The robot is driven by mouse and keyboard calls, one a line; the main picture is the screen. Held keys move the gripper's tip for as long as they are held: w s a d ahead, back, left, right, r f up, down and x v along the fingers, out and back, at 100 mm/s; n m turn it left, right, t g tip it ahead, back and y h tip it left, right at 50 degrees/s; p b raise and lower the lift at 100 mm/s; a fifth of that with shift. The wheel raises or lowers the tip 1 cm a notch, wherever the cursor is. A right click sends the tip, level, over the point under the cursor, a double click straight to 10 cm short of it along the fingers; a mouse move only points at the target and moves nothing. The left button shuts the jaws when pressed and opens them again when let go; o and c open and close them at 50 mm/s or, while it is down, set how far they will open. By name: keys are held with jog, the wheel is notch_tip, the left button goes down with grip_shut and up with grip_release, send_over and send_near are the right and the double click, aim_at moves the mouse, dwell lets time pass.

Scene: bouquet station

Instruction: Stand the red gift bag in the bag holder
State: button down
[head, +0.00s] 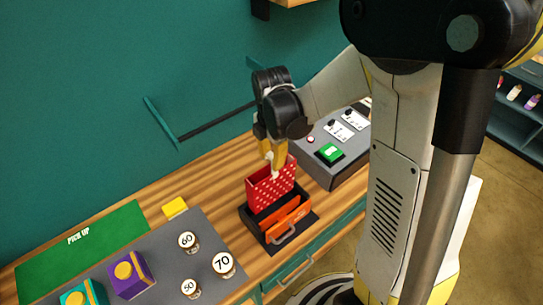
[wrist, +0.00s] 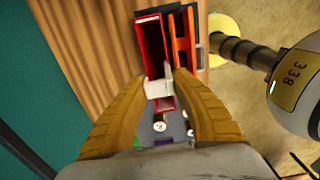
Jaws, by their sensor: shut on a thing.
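The red gift bag (head: 268,190) with white dots is upright at the bag holder (head: 250,220), a dark frame on the wooden counter. My gripper (head: 273,168) is above the bag, with its yellow fingers pointing down and shut on its top edge. In the wrist view, the pale fingertips (wrist: 158,88) meet at the near end of the open bag (wrist: 150,45). The bag's lower part is behind the holder's front, so I cannot tell whether its base rests on the floor of the holder.
An orange piece (head: 285,217) with a grey handle sits in front of the bag. A grey control box (head: 330,168) with a green button stands at the right. Numbered weights (head: 223,264), a yellow block (head: 175,207) and purple and teal boxes are at the left.

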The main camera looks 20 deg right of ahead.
aim_at(272, 174)
jog(key=shift+f+b, duration=2.8)
jog(key=shift+f, duration=0.85)
jog(key=c, duration=1.1)
grip_release()
jog(key=shift+o, duration=0.2)
notch_tip(272, 174, up, 12)
jog(key=shift+r, duration=0.1)
jog(key=s+f+m+t+b, duration=0.3)
jog(key=s+f+m+b, duration=0.3)
jog(key=f+m+b, duration=0.3)
jog(key=s+f+m+t+b, duration=0.4)
jog(key=s+f+m+b, duration=0.2)
jog(key=m+b, duration=0.6)
notch_tip(272, 174, down, 3)
jog(key=shift+s+r+m+b, duration=0.15)
jog(key=shift+s+m+b, duration=0.15)
jog(key=shift+b, duration=0.5)
